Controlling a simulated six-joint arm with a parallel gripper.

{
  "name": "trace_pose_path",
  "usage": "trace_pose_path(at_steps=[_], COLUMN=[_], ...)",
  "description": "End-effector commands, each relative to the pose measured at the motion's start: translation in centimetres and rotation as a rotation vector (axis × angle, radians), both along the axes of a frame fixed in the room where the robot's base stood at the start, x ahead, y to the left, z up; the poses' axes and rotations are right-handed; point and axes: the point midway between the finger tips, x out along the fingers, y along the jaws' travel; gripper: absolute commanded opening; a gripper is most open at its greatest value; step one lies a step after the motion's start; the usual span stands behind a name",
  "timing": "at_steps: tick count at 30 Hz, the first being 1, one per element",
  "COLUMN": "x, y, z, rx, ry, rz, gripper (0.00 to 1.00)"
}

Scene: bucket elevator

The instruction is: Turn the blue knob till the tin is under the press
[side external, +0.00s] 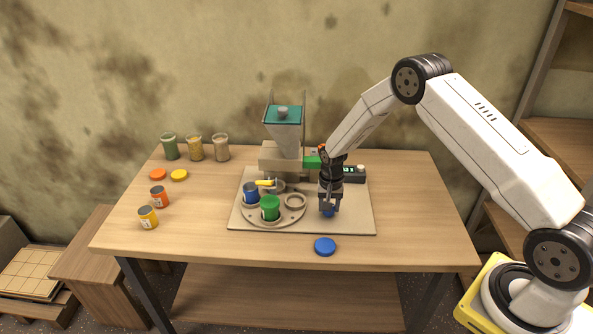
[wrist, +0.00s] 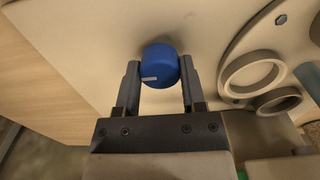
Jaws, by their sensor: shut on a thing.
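The blue knob (wrist: 160,66) with a white mark sits on the beige base plate, between the two fingers of my gripper (wrist: 160,82). In the side view my gripper (side external: 329,208) points down and is shut on the knob (side external: 328,213), which is mostly hidden. A round turntable (side external: 285,219) with ring-shaped seats lies left of the knob. A blue tin (side external: 251,193) stands at its left and a green tin (side external: 270,208) at its front. A machine with a teal-topped hopper (side external: 283,130) stands behind the turntable. I cannot tell which part is the press.
A loose blue lid (side external: 325,246) lies in front of the base plate (side external: 355,222). Orange (side external: 158,197) and yellow (side external: 148,217) tins stand at the table's left, with several jars (side external: 195,148) behind. A dark control box (side external: 354,174) is behind my gripper. The table's right side is clear.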

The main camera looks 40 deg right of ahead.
Motion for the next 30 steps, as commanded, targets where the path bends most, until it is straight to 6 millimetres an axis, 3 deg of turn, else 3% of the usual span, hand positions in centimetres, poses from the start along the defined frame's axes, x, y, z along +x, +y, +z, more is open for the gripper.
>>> trace_pose_path(at_steps=[5, 6, 8, 9, 20, 30], x=[0.1, 0.1, 0.1, 0.1, 0.0, 0.0], y=[0.0, 0.0, 0.0, 0.0, 0.0, 0.0], z=[0.1, 0.1, 0.1, 0.1, 0.2, 2.5], rx=[0.000, 0.000, 0.000, 0.000, -0.001, 0.000], ry=[-0.001, -0.001, -0.001, -0.001, -0.001, -0.001], rz=[0.001, 0.001, 0.002, 0.002, 0.002, 0.002], gripper=[0.00, 0.64, 0.83, 0.87, 0.87, 0.87])
